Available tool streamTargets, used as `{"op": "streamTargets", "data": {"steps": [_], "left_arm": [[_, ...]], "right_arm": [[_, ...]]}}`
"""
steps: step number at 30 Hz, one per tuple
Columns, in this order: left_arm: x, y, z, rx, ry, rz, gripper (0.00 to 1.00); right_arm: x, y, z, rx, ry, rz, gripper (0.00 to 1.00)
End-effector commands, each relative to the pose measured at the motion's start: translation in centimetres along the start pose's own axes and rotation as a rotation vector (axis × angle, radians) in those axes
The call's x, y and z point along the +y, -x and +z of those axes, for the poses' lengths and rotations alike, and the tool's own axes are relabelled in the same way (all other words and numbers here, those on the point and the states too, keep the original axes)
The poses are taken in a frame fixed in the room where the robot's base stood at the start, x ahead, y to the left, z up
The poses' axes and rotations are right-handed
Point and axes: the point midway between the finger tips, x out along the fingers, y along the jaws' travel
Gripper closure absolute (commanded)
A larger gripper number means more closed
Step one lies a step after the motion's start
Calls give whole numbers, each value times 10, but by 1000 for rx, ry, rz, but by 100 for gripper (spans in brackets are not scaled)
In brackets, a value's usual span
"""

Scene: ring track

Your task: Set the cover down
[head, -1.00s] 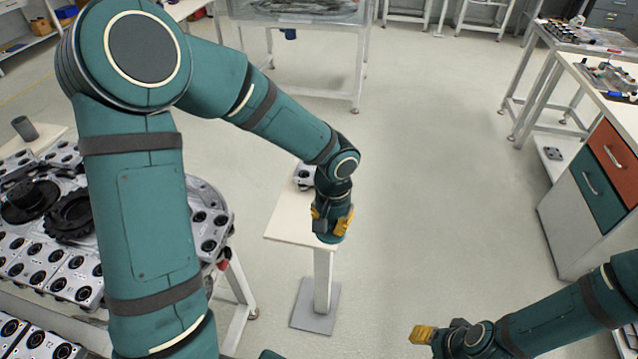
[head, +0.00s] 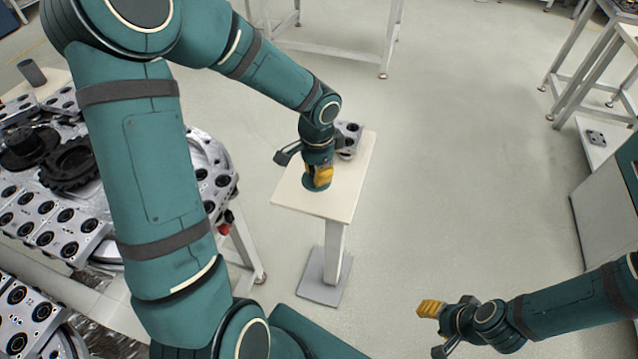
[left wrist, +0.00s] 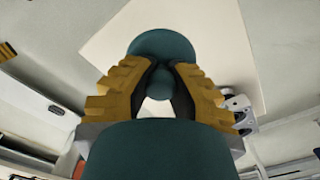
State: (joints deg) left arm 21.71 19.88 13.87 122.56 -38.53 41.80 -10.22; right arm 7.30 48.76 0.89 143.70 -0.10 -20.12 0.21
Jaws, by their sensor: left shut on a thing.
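The cover is a round teal disc with a small knob, at the tip of my left gripper (head: 318,176). In the left wrist view the cover (left wrist: 160,44) shows beyond the yellow fingers, which are shut on its knob. In the head view only part of the cover (head: 312,185) shows under the fingers. It is over the cream top of a small stand (head: 335,203); I cannot tell whether it touches. My right gripper (head: 430,308) is at the lower right, away from the stand; its finger opening is not clear.
A silver block with dark round holes (head: 350,138) sits at the stand's back, close behind my left gripper. A workbench crowded with silver blocks and dark round parts (head: 60,160) is on the left. Open floor (head: 455,150) lies right of the stand.

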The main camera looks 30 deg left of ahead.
Motion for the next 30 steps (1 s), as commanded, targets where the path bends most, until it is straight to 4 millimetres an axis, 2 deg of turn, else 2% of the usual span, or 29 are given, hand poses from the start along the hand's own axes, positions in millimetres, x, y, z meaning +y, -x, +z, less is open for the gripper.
{"op": "streamTargets", "data": {"steps": [5, 12, 25, 26, 27, 30], "left_arm": [[0, -12, 0, 0, -1, -1, 100], [0, -44, 0, -1, 0, 1, 100], [0, -49, 0, 1, 0, -1, 100], [0, -48, 0, 1, 0, -1, 76], [0, -47, 0, 1, 0, -1, 62], [0, -47, 0, 1, 0, -1, 59]], "right_arm": [[1, -4, 0, 2, 0, 0, 53], [5, -14, -2, 7, 1, 0, 53], [6, -17, -2, 9, 1, 0, 53], [6, -16, -2, 9, 1, 0, 53], [6, -16, -2, 9, 1, 0, 53], [6, -16, -2, 9, 1, 0, 53]]}}
